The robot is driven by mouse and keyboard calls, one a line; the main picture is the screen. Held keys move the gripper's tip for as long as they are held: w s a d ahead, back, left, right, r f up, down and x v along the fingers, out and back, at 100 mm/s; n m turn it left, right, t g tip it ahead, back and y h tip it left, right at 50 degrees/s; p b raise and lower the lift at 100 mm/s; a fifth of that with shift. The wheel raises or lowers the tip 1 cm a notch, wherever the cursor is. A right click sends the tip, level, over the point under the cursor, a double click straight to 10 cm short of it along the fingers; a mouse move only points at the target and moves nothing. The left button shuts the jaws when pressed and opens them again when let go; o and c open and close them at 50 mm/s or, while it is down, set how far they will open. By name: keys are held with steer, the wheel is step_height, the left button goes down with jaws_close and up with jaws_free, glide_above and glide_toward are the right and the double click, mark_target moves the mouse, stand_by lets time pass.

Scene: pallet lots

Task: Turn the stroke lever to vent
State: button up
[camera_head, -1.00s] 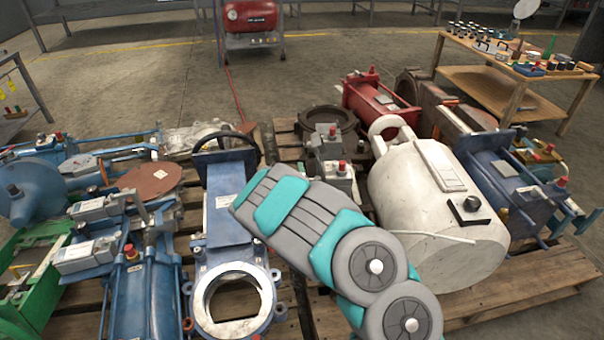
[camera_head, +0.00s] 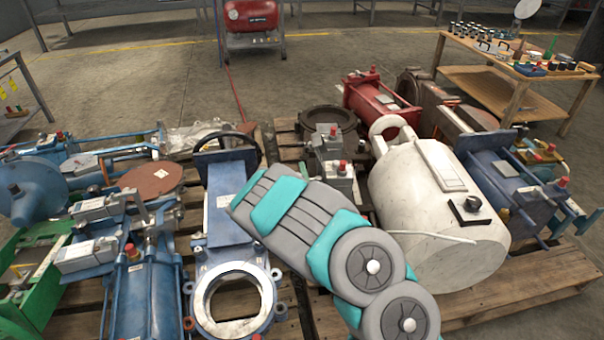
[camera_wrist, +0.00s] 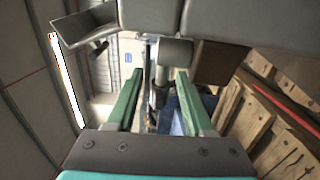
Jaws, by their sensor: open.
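My gripper (camera_wrist: 158,88) shows in the wrist view with two green fingers apart. A grey rod with a wide rounded end (camera_wrist: 174,52) appears between and beyond the fingers; I cannot tell whether it is the stroke lever or whether the fingers touch it. In the head view my grey and teal arm reaches over the middle of the pallets and hides the gripper and whatever is in front of it. No part there can be surely named as the stroke lever, and no vent marking is readable.
A white tank (camera_head: 425,235) stands right of my arm, with a blue actuator (camera_head: 510,185) beyond it. A blue valve with a round flange (camera_head: 237,315) and blue cylinders (camera_head: 145,290) crowd the left. A wooden table (camera_head: 480,90) holds small parts at back right. Open floor lies behind.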

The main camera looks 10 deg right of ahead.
steer(key=s+p, duration=0.6)
steer(key=shift+s, duration=0.2)
steer(key=shift+s+f, duration=0.1)
steer(key=shift+f, duration=0.1)
stand_by(0.6)
